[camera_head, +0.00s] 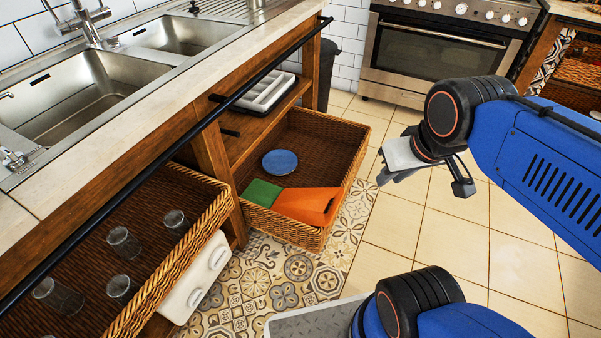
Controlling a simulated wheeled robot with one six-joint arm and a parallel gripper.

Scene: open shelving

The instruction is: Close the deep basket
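Two wicker baskets are pulled out from the shelving under the counter. The farther one, with tall walls, looks like the deep basket (343,196); it stands out over the floor. In it lie a blue round dish (280,162), a green item (262,192) and an orange item (308,205). My gripper (388,178) is in the air to the right of this basket in the picture, apart from it. Its fingers are small and partly hidden, so I cannot tell whether they are open.
The nearer wicker basket (152,292) holds several clear glasses (123,242). A white object (197,277) is beneath its edge. A black rail (215,112) runs along the counter front. A white tray (264,92) sits on the shelf above. Tiled floor (480,255) lies open on the right.

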